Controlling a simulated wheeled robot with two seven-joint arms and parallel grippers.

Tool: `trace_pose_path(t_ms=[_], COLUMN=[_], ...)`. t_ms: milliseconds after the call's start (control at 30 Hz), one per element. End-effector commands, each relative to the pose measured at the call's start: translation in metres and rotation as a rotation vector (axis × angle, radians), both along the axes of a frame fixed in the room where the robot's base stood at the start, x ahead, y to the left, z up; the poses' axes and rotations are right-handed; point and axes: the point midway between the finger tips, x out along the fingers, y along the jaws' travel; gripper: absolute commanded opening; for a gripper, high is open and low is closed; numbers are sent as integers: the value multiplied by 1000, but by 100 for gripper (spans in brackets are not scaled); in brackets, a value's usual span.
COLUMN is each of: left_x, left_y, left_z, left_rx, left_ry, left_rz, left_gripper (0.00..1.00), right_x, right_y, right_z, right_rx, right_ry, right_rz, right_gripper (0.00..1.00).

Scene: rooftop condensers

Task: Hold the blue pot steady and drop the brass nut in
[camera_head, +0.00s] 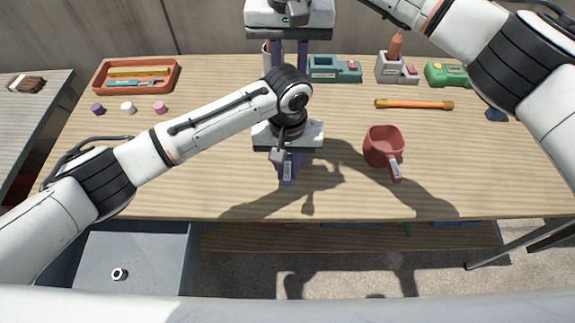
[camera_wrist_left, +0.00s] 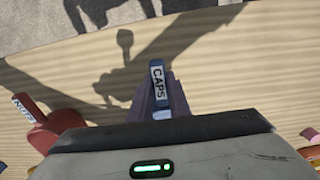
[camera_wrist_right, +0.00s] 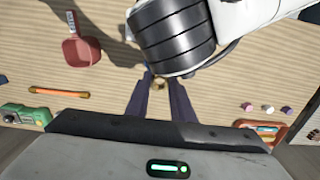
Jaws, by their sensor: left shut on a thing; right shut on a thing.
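The blue pot shows mainly as its blue handle (camera_head: 288,172), labelled CAPS; the rest is hidden under my left gripper. My left gripper (camera_head: 287,178) points down over the table and is shut on the handle, also seen in the left wrist view (camera_wrist_left: 157,85). My right gripper (camera_head: 290,66) is farther back, behind my left arm, with its fingers pointing down. In the right wrist view, the brass nut (camera_wrist_right: 158,84) sits between the fingertips of my shut right gripper (camera_wrist_right: 160,80). The nut is hidden in the head view.
A red pot (camera_head: 380,147) with a labelled handle stands to the right. An orange rod (camera_head: 414,104) lies behind it. An orange tray (camera_head: 137,76) and several small caps are at back left.

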Motion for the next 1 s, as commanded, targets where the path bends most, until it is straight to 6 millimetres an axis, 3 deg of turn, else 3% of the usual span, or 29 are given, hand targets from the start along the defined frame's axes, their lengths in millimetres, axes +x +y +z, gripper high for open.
trace_pose_path(t_ms=[700,733,833,1000], left_x=[0,0,0,0], left_y=[0,0,0,0], left_z=[-7,-7,-7,-7], left_rx=[-1,-1,0,0], left_ry=[0,0,0,0], left_rz=[0,0,0,0], left_gripper=[0,22,38,38], right_x=[0,0,0,0], right_y=[0,0,0,0], right_z=[0,0,0,0], right_rx=[0,0,0,0], right_ry=[0,0,0,0], right_rz=[0,0,0,0], right_gripper=[0,0,0,0])
